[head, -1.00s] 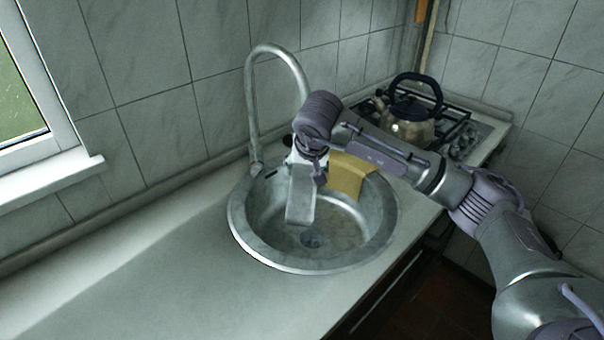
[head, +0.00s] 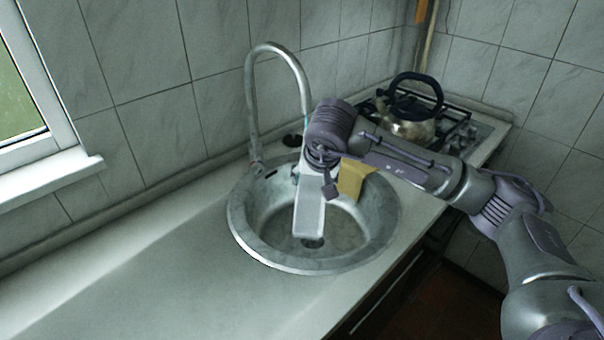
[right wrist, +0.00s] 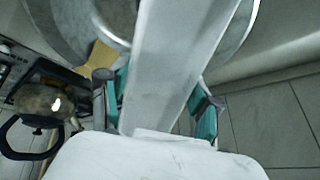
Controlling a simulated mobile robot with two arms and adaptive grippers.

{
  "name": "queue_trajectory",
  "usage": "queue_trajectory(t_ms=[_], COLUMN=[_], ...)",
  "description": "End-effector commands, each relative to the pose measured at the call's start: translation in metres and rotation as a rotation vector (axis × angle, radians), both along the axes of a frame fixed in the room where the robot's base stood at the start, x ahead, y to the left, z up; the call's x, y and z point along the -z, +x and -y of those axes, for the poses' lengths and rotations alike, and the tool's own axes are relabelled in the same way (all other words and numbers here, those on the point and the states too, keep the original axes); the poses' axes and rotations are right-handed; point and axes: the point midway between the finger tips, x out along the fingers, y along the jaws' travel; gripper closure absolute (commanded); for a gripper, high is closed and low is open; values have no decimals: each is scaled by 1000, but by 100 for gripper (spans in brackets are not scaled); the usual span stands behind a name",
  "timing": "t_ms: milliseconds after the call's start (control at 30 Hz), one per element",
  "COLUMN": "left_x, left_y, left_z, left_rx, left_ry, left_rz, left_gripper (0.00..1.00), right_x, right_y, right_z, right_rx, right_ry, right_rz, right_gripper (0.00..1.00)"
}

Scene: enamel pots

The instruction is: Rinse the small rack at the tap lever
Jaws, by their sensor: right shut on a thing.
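My right gripper (head: 318,170) is above the sink (head: 240,232), partly hidden by its own wrist in the head view. It is shut on the small rack (head: 309,213), a long pale grey piece slanting down into the bowl. In the right wrist view the rack (right wrist: 180,55) runs between the teal-padded fingers of the gripper (right wrist: 160,100). The tap (head: 250,100) arches over the sink, with its spout end close to my wrist. I cannot make out the tap lever clearly. My left gripper is out of view.
A yellow cloth (head: 354,178) hangs over the sink's back right rim. A kettle (head: 408,115) stands on the gas hob (head: 455,135) beyond my right arm. The counter (head: 140,265) left of the sink is clear. The window sill (head: 50,180) is at left.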

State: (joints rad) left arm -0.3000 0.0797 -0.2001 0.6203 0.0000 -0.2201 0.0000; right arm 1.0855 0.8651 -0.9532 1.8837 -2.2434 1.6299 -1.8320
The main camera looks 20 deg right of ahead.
Motion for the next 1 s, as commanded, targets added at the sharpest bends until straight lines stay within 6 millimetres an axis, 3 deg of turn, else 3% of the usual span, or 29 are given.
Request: queue_trajectory(t_ms=[500,1000], left_x=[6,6], left_y=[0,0], left_z=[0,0], left_rx=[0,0], left_ry=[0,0], left_rz=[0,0], left_gripper=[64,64], right_x=[0,0], right_y=[-36,-37], right_z=[-7,-7], right_rx=[1,1], right_ry=[-1,-1], right_rz=[0,1], right_gripper=[78,78])
